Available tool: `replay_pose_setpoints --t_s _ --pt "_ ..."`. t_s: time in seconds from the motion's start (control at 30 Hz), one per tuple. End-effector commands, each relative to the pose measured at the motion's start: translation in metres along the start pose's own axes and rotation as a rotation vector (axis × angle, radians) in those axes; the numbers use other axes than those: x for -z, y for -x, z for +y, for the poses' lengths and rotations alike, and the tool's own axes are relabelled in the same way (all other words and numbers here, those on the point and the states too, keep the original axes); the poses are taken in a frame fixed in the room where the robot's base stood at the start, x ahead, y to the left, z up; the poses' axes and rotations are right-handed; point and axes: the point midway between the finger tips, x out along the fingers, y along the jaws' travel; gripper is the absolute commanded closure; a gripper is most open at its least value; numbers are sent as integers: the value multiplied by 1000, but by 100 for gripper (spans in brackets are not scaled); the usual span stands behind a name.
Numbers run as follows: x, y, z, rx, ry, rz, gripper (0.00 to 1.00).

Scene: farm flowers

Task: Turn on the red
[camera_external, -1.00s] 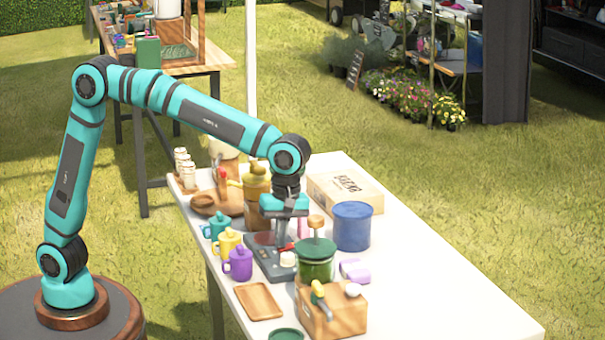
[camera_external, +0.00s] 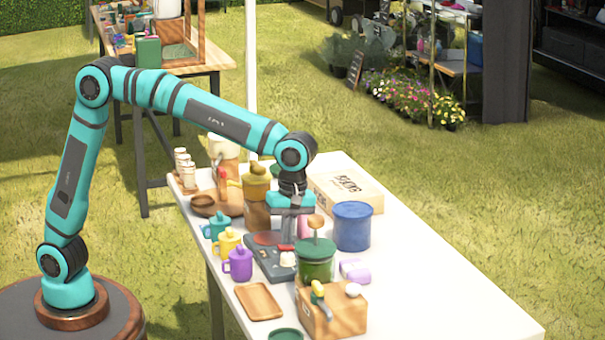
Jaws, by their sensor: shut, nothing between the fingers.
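A dark grey panel (camera_external: 272,266) lies on the white table. It carries a flat red round part (camera_external: 267,238) near its far edge, a small red piece (camera_external: 285,247) nearer the right side, and a white knob (camera_external: 288,259) at its near right corner. My gripper (camera_external: 290,236) points down just above the far right part of the panel, to the right of the red round part. Its fingers are shut and empty. Whether a fingertip touches the small red piece cannot be told.
Purple (camera_external: 238,264), yellow (camera_external: 228,243) and teal (camera_external: 215,227) mugs stand left of the panel. A green jar (camera_external: 315,262) and a blue canister (camera_external: 352,226) stand right. A cardboard box (camera_external: 346,188) lies behind. The table's right front is clear.

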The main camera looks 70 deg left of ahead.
Motion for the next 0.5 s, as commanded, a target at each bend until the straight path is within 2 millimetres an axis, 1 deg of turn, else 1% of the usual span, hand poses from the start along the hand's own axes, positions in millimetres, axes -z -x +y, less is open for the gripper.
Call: replay_pose_setpoints --t_s 0.17,0.5 --pt "0 20 2 -2 0 -2 100" --pt "0 86 5 -2 0 -2 100"
